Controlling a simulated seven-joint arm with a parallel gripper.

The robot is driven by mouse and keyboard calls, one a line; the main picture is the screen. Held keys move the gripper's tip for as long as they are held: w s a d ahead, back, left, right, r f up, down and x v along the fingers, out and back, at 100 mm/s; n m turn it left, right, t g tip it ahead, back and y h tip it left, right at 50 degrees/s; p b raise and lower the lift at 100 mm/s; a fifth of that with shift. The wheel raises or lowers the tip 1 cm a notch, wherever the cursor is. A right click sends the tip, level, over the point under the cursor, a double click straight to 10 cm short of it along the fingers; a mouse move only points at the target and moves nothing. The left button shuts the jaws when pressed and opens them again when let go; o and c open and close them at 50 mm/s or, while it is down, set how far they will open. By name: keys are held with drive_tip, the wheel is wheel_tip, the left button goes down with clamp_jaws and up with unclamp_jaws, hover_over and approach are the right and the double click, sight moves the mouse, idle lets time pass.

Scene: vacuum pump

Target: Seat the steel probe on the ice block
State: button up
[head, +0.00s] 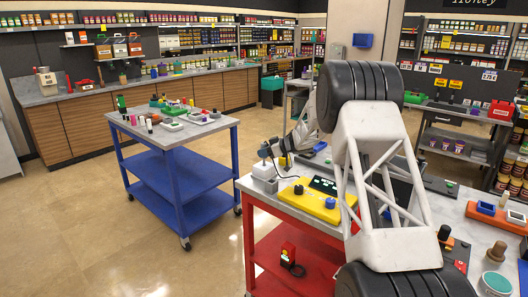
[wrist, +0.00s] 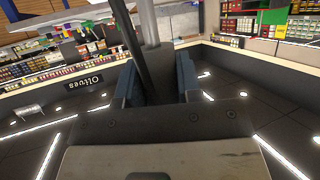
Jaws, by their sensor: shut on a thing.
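My gripper (head: 272,149) is at the back left corner of the red cart, small and partly hidden by my own arm link in the head view. In the wrist view its two blue-grey fingers (wrist: 158,82) are shut on a grey steel rod, which I take to be the steel probe (wrist: 149,30). A pale grey-white block (head: 265,185), seemingly the ice block, stands on the cart top just below the gripper. I cannot tell whether the probe touches the block.
A yellow panel (head: 318,203) with knobs and a dark display sits right of the block. A blue cart (head: 172,165) with small goods stands to the left, with open floor between.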

sight(264, 143)
drive_tip(key=shift+f, duration=1.8)
idle(1.7)
idle(0.3)
drive_tip(key=o, duration=1)
drive_tip(key=shift+r, duration=0.2)
drive_tip(key=shift+r, duration=4.3)
drive_tip(key=shift+r, duration=0.15)
